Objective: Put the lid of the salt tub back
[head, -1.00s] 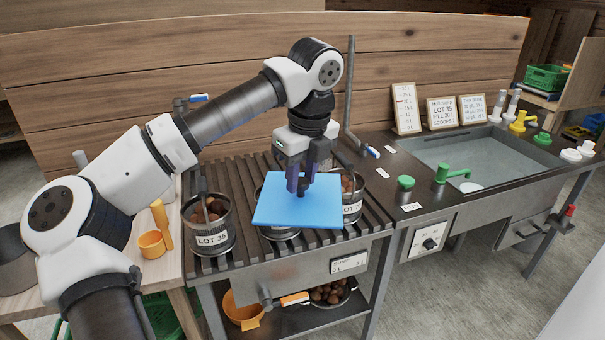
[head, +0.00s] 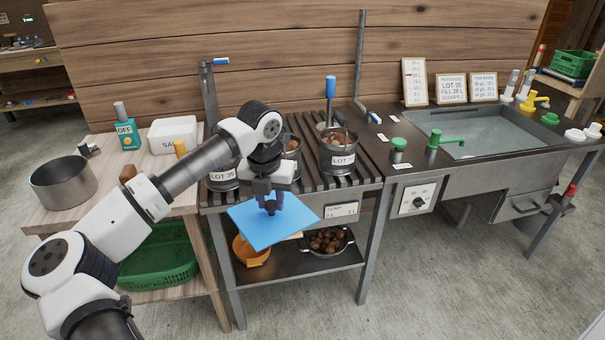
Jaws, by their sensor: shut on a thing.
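My gripper (head: 270,203) is shut on the dark knob of the flat blue square lid (head: 248,225). The lid hangs slightly tilted in front of the slatted rack's front edge, above the lower shelf. I cannot see clearly into the tub.
Pots labelled LOT 35 (head: 338,160) stand on the slatted rack (head: 372,172). A green crate (head: 158,268) sits below the table.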

